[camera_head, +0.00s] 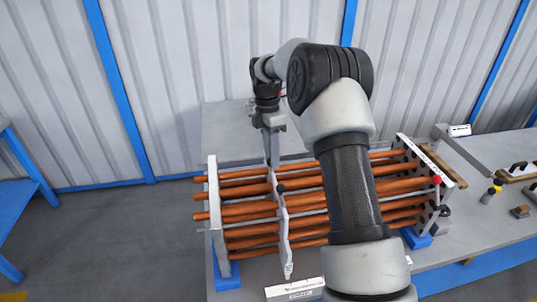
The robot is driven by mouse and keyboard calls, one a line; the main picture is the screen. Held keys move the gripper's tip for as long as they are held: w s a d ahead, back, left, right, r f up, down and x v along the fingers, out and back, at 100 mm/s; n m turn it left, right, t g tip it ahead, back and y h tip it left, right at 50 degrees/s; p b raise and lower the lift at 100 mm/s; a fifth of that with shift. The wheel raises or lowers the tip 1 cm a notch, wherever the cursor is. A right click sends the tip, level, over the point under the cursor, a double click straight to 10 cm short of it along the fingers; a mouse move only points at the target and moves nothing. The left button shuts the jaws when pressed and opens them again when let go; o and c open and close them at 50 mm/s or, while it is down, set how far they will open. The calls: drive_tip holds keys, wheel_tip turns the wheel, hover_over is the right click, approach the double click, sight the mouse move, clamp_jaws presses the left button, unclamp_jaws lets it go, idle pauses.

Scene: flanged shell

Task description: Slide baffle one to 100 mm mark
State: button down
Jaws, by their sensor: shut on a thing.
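My gripper (272,150) points down at the top edge of a thin light-grey baffle plate (281,217) and is shut on it; the fingertips are small and partly merge with the plate. The baffle stands across a bundle of copper-coloured tubes (245,209), near their left part. The tubes run between a light end plate (213,200) at left and a perforated end plate (407,150) at right. A ruler-like strip with a label (294,290) lies at the front; its marks are too small to read. My arm hides the middle-right of the tubes.
The frame rests on blue feet (228,276) on a grey table (225,130). Right of it lie a wooden-edged piece (443,166), a small yellow-topped item (497,185) and clamps (517,167). A blue bench (14,195) stands at far left. A corrugated wall is behind.

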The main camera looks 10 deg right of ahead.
drive_tip(key=d, duration=0.6)
drive_tip(key=shift+p, duration=0.3)
drive_tip(key=c, duration=1.5)
unclamp_jaws()
drive_tip(key=shift+o, duration=0.2)
drive_tip(key=w+r, duration=0.3)
drive_tip(key=r, duration=1.4)
drive_tip(key=shift+w+a, duration=0.15)
drive_tip(key=shift+a, duration=0.2)
